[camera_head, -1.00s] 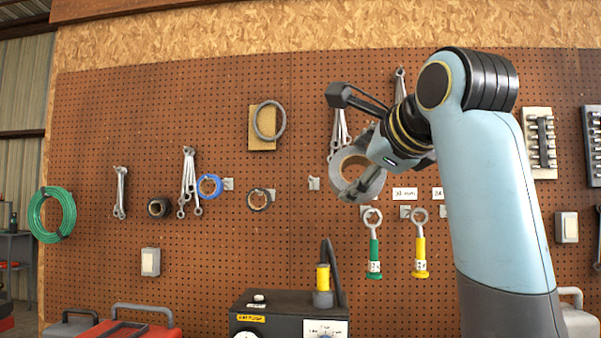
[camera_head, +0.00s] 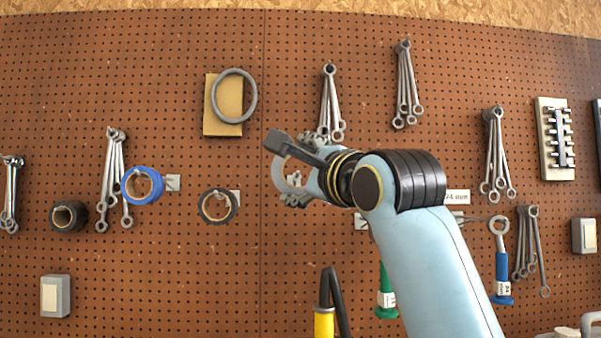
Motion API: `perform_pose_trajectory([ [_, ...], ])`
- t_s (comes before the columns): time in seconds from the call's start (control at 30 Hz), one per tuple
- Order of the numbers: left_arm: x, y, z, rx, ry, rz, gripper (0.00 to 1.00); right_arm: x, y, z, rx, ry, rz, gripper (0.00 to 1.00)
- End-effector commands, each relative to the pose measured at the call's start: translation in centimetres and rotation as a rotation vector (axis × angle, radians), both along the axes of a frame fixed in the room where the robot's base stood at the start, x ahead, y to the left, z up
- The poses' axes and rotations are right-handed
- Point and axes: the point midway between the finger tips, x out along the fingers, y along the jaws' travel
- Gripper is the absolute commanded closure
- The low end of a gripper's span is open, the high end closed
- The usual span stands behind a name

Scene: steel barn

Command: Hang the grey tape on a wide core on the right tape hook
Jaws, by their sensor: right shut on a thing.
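The ring's hole faces roughly toward me. A blue tape (camera_head: 142,186) hangs by a small hook plate (camera_head: 173,183). A dark tape (camera_head: 217,206) hangs right of it, close to the held ring. No empty tape hook shows clearly; the board behind my gripper is hidden. I cannot tell whether the tape touches the board. My left gripper is out of view.
A grey ring on a tan board (camera_head: 223,105) hangs above left of my gripper. Bunches of wrenches (camera_head: 331,105) hang above and to the right. A black roll (camera_head: 68,216) is at left. Green (camera_head: 386,292) and blue (camera_head: 502,275) handled tools hang lower right.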

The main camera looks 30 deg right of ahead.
Motion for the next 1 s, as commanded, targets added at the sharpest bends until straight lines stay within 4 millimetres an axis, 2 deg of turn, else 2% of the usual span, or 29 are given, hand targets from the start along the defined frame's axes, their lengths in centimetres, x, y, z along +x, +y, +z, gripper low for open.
perform_pose_trajectory([
  [1.0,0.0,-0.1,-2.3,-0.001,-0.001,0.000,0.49,6.0,-3.0,-0.7,-0.001,-0.001,-0.001,0.54],
])
